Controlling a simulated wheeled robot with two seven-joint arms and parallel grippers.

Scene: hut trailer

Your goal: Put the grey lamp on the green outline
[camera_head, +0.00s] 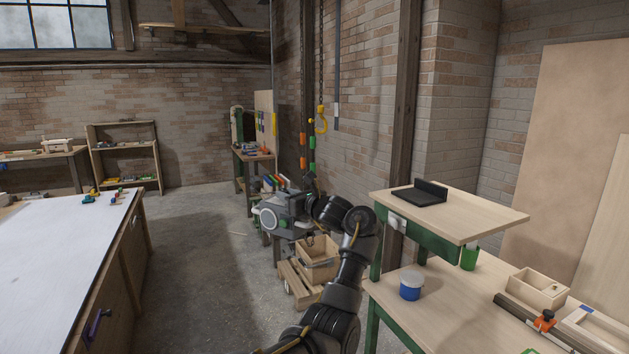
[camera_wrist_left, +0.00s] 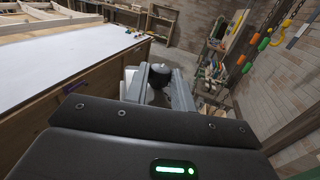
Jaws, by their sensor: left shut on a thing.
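My left gripper (camera_head: 274,186) is out over the aisle between the white-topped table and the workbench; its fingertips are hard to make out in the head view. In the left wrist view the left gripper (camera_wrist_left: 159,76) is shut on a small dark grey thing (camera_wrist_left: 158,72), held between its two grey fingers. It looks like the grey lamp, but most of it is hidden by the fingers and the gripper body. I see no clear green outline. A small green patch (camera_head: 530,351) shows at the bottom edge on the workbench, too cut off to identify. My right gripper is out of view.
The workbench (camera_head: 455,312) at right bears a white-blue tub (camera_head: 411,285), a wooden box (camera_head: 537,289) and a clamp (camera_head: 544,320). Its raised shelf (camera_head: 462,211) holds a black angled piece (camera_head: 420,192). The white-topped table (camera_head: 60,265) is at left.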

